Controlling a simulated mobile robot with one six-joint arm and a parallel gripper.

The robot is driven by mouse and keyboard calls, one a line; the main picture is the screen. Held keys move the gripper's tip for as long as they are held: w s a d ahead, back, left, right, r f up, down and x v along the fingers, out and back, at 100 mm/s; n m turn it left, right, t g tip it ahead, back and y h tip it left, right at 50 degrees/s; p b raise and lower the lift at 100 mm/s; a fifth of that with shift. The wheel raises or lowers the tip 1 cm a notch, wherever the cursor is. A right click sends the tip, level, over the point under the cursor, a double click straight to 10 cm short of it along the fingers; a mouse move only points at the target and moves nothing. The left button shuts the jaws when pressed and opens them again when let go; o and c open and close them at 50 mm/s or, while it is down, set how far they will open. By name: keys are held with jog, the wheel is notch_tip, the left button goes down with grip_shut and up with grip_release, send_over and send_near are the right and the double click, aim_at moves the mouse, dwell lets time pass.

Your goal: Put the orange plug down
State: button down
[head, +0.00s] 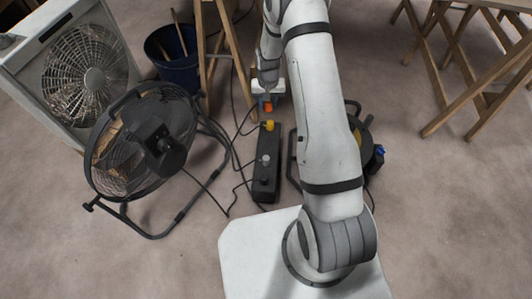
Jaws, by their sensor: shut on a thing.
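My gripper (267,97) is in the upper middle of the head view, pointing down and shut on the orange plug (268,106). The plug shows as a small orange-red piece just below the white gripper body. It appears just beyond the far end of a black power strip (266,190). The picture is too small to tell whether the plug touches the floor or strip. A yellow plug (269,126), a grey plug (265,159) and a dark plug (263,181) sit along the strip.
A black floor fan (150,145) and a box fan (85,70) stand left. A dark bucket (172,55) and wooden trestle legs (236,60) are behind. A cable reel (366,145) is partly hidden by my arm. Black cables (226,150) cross the floor; open floor lies right.

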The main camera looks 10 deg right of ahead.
jog(key=m+b, duration=0.1)
send_over(268, 145)
notch_tip(268, 145, down, 20)
jog(key=shift+r, duration=0.1)
jog(key=shift+f+b, duration=0.7)
jog(key=shift+f, duration=1.35)
jog(key=shift+f, duration=0.1)
jog(key=shift+f+b, duration=0.25)
jog(key=shift+b, duration=0.15)
jog(key=c, duration=1)
grip_release()
